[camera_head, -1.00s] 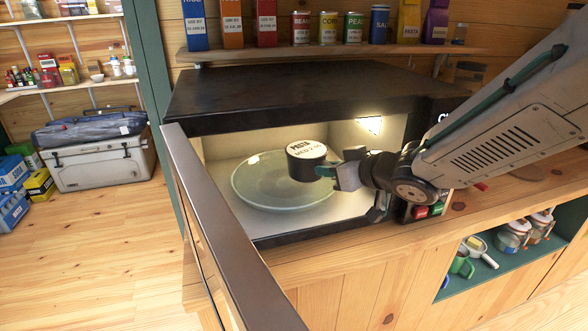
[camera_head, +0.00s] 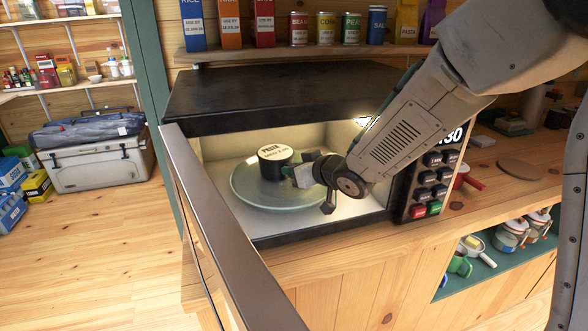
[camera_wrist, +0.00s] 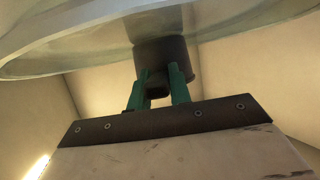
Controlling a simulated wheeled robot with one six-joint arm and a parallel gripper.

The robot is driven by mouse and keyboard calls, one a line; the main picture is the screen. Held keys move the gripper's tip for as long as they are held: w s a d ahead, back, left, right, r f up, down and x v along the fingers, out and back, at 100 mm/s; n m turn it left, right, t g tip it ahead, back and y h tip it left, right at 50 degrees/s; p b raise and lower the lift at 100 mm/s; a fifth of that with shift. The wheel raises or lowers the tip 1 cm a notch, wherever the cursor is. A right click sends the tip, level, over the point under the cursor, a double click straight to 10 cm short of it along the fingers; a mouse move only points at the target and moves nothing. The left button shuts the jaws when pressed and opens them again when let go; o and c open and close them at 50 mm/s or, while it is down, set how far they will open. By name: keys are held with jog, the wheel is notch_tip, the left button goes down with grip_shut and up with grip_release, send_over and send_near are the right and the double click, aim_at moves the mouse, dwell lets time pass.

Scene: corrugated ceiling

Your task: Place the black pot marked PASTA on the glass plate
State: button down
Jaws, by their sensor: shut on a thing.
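The black pot (camera_head: 275,168) has a white lid marked PASTA and stands upright inside the open microwave. My gripper (camera_head: 289,171) reaches in from the right and is shut on the pot's side. The glass plate (camera_head: 246,195) lies flat on the microwave floor, with the pot over its middle. In the wrist view, the green fingers of my gripper (camera_wrist: 159,88) close on the dark pot (camera_wrist: 160,52). The plate (camera_wrist: 60,45) fills the top of that view, close to the pot's end. I cannot tell whether the pot touches it.
The microwave (camera_head: 270,95) stands on a wooden counter, its door (camera_head: 225,230) swung open on the left. Its button panel (camera_head: 432,180) is on the right, beside my arm. A shelf of boxes and cans runs above. The plate's front and left are clear.

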jog(key=c, duration=1.7)
grip_release()
jog(key=shift+f, duration=0.15)
jog(key=o, duration=0.4)
jog(key=v, duration=1.2)
jog(key=shift+r, duration=0.3)
